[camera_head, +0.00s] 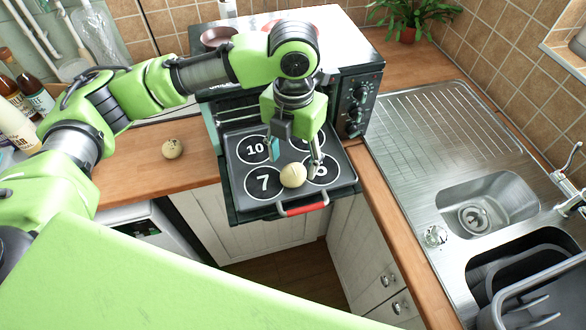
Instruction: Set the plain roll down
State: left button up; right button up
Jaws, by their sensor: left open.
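The plain roll (293,175) is a smooth, pale round bun. It rests on the dark tray (240,205) between the circle marked 7 (263,184) and a circle to its right whose number is partly hidden. My left gripper (295,157) points down over the tray, with its fingers open and apart. The roll sits at the near side of the fingertips; I cannot tell if the right finger touches it. A second roll (172,148) with darker spots lies on the wooden counter to the left. My right gripper is not in view.
The tray sits on the open door of a small oven (357,105), with a red handle (302,209) at its front. The circle marked 10 (254,149) is empty. A steel sink (485,203) is at right; bottles (30,90) stand at far left. The left counter is mostly clear.

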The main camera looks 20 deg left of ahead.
aim_at(293, 170)
pick_arm(q)
notch_tip(293, 170, up, 8)
jog(key=b, duration=0.1)
dwell(1.3)
